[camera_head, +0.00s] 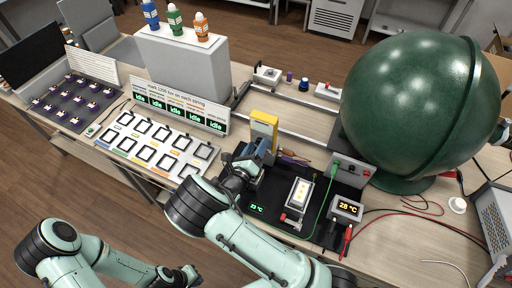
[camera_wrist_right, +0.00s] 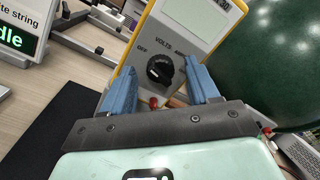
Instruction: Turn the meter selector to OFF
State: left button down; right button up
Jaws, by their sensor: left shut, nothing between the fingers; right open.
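The yellow meter (camera_head: 264,128) stands upright on the bench, its face partly hidden by my right arm in the head view. In the right wrist view the meter's yellow body (camera_wrist_right: 137,52) shows a grey face with a display at the top. I cannot tell surely which label the selector points at. My right gripper (camera_wrist_right: 165,82) is open, its blue fingers on either side of the selector, apart from it as far as I can tell. My left gripper (camera_head: 190,272) is shut and empty, low in the head view.
A large green sphere (camera_head: 415,100) stands right of the meter. Red and green leads run nearby. A sign reading idle (camera_head: 180,108) stands to the left.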

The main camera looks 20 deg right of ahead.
pick_arm(q)
jog(key=s+f+b, duration=0.2)
jog(key=s, duration=0.1)
jog(key=shift+f, duration=0.3)
pick_arm(e)
jog(key=v, duration=1.3)
jog(key=shift+s+a, duration=0.15)
pick_arm(q)
jog(key=shift+s, duration=0.1)
